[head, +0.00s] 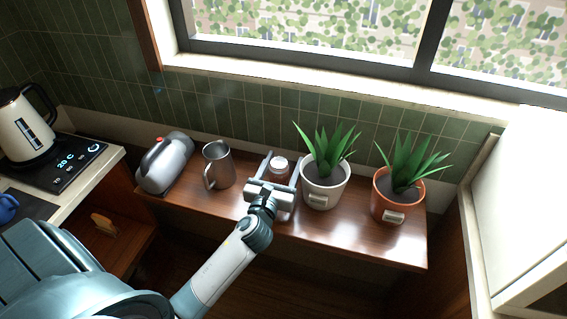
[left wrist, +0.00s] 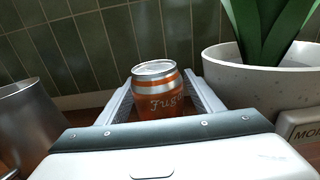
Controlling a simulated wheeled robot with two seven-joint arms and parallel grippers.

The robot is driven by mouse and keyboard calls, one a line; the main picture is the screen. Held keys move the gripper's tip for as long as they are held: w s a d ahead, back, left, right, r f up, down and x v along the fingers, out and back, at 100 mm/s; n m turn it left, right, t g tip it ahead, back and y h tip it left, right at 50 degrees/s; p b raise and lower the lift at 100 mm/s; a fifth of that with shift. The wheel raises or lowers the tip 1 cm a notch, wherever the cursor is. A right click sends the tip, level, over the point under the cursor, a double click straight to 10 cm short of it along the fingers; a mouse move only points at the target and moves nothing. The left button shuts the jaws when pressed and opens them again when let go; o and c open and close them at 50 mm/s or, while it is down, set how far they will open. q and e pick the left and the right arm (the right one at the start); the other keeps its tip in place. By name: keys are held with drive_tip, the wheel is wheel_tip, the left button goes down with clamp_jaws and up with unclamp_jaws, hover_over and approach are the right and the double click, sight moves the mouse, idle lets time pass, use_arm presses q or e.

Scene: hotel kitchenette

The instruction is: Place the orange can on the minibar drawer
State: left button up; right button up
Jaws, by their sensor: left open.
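The orange can (left wrist: 158,97) stands upright on the wooden shelf, with a silver top and white lettering. In the head view only its pale top (head: 279,165) shows clearly, because my left gripper (head: 282,168) is in front of it. My left gripper is open. In the left wrist view its two fingers (left wrist: 160,100) reach along either side of the can, and the can's lower part is hidden behind the gripper body. I cannot pick out the minibar drawer for certain. My right gripper is not in view.
A kettle (head: 27,125) is far left.

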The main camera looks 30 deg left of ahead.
sight(276, 180)
use_arm(q)
drive_tip(key=shift+r, duration=0.2)
drive_tip(key=shift+s+d+f, duration=0.1)
drive_tip(key=shift+s, duration=0.2)
drive_tip(key=b+v, duration=0.2)
drive_tip(key=v, duration=0.8)
drive_tip(key=shift+s+d, duration=0.2)
drive_tip(key=shift+s, duration=0.45)
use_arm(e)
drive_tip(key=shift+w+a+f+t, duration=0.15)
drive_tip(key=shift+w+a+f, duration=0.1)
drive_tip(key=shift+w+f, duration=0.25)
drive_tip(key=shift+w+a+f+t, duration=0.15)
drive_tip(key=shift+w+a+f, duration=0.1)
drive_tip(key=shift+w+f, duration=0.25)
use_arm(q)
drive_tip(key=shift+o, duration=0.5)
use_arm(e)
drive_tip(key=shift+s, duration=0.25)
